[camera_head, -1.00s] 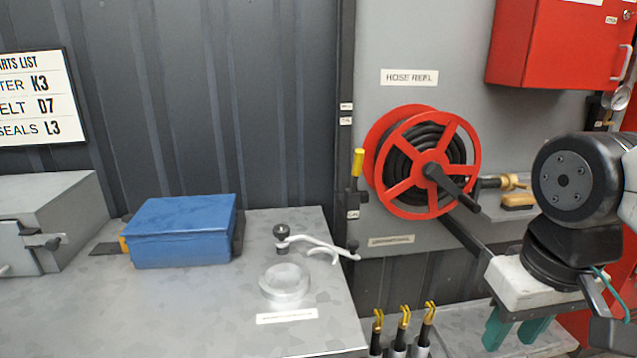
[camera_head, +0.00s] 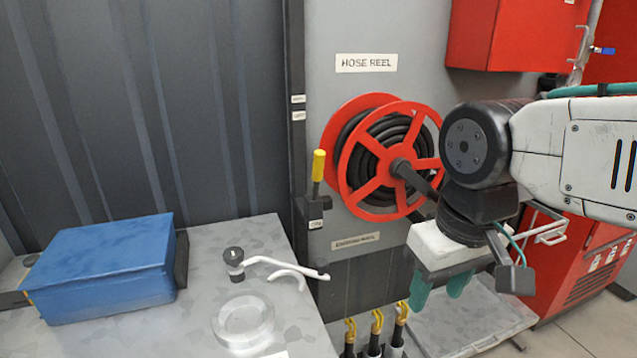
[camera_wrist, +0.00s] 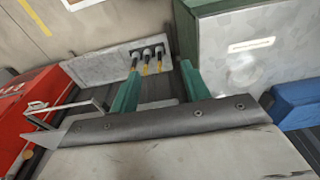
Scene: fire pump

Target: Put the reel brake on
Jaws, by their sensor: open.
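The red hose reel (camera_head: 350,190) is on the grey panel under a HOSE REEL label (camera_head: 366,63), with black hose wound on it. Left of the reel is a lever with a yellow handle (camera_head: 319,165), standing upright on a dark bracket (camera_head: 314,208); small labels sit by it. My gripper (camera_head: 438,292) has green fingers pointing down, in front of and below the reel's right side, apart from the lever. In the wrist view my gripper (camera_wrist: 158,88) is open with nothing between its fingers; the reel and lever are not seen there.
A grey bench holds a blue box (camera_head: 105,265), a white bent handle (camera_head: 275,268) and a clear round dish (camera_head: 243,320). Several yellow-tipped black tools (camera_head: 376,325) stand in holders below the lever. A red cabinet (camera_head: 510,35) hangs upper right.

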